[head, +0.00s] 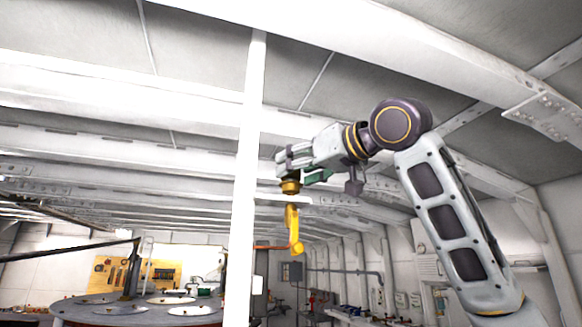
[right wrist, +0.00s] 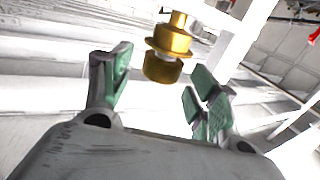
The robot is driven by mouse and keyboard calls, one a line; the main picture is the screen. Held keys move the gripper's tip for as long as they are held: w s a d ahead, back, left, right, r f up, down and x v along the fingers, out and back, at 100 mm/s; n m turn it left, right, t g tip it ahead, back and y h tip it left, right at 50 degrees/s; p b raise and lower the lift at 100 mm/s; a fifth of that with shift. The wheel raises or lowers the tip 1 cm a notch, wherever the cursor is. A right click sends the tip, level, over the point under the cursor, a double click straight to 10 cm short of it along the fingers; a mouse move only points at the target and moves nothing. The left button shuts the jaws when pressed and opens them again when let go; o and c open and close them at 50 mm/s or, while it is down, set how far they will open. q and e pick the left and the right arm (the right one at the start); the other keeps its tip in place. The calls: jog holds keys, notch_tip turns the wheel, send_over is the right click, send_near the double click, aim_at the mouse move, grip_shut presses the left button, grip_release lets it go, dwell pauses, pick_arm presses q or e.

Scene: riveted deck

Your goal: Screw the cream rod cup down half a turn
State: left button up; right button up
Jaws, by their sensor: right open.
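A brass-coloured fitting (head: 290,186) with a wide flange shows at the fingertips of my right gripper (head: 298,168) in the head view. In the right wrist view, the fitting (right wrist: 168,55) has a narrow stem, a flange, a pale band and a round brass end. My right gripper (right wrist: 158,85) is open there, its green-padded fingers on either side. The fitting appears between and just beyond the tips, with gaps to both pads. No plainly cream cup can be made out; the pale band is small. My left gripper is not in view.
A white upright post (head: 247,180) stands close left of my right gripper. A yellow curved part (head: 293,230) hangs below the fitting. White ceiling beams (head: 340,40) pass overhead. A round dark table (head: 90,308) with pale discs is at lower left.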

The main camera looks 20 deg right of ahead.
jog(key=shift+p+x, duration=0.3)
jog(key=shift+x, duration=1.05)
jog(key=shift+c, duration=0.3)
jog(key=c, duration=1)
